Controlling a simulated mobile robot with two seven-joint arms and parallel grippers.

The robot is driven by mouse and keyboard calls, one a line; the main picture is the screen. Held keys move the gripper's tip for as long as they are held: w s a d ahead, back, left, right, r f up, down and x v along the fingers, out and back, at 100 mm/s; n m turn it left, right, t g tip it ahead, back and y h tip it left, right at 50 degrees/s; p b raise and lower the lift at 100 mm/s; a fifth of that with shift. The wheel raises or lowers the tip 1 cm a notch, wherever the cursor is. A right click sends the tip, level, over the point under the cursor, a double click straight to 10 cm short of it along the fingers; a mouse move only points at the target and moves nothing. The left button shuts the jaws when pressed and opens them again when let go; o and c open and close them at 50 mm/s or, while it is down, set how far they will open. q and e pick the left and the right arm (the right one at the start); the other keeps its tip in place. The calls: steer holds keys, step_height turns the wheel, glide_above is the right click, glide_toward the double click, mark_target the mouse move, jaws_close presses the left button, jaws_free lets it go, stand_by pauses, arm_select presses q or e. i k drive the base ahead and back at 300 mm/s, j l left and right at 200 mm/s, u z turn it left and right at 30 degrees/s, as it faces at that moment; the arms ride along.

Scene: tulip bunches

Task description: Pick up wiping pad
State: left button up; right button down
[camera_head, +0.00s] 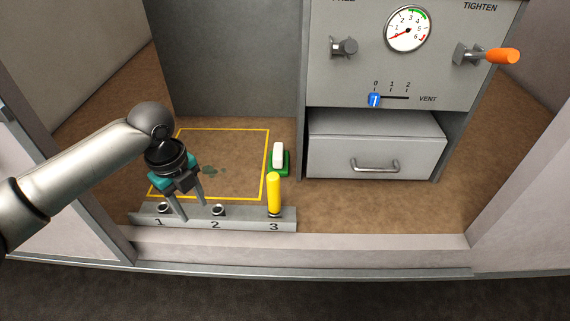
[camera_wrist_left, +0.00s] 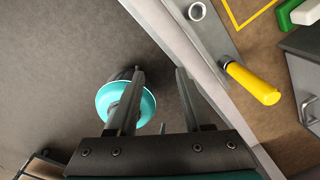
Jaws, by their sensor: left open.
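The wiping pad (camera_head: 278,156) is a small block with a white upper part and a green base. It sits on the brown surface just right of the yellow outlined square (camera_head: 266,160), left of the drawer. The pad also shows at the top right corner of the left wrist view (camera_wrist_left: 287,12), partly cut off. My left gripper (camera_head: 193,211) is open and empty, with its fingers pointing down over the numbered rack, near holes 1 and 2. It is to the left of the pad and nearer the front, apart from it. My right gripper is not in view.
A yellow peg (camera_head: 273,194) stands in hole 3 of the grey rack (camera_head: 246,222), in front of the pad. The closed drawer (camera_head: 330,160) and gauge panel (camera_head: 350,75) stand at right.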

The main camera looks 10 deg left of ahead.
mark_target(279, 162)
steer(key=z, duration=0.45)
steer(key=j+z, duration=0.15)
steer(key=z, duration=0.3)
steer(key=j+z, duration=0.1)
steer(key=z, duration=0.4)
steer(key=i+j, duration=0.1)
steer(key=j, duration=0.45)
steer(key=i+j+z, duration=0.1)
steer(key=j, duration=0.4)
steer(key=i+j, duration=0.15)
steer(key=j, duration=0.4)
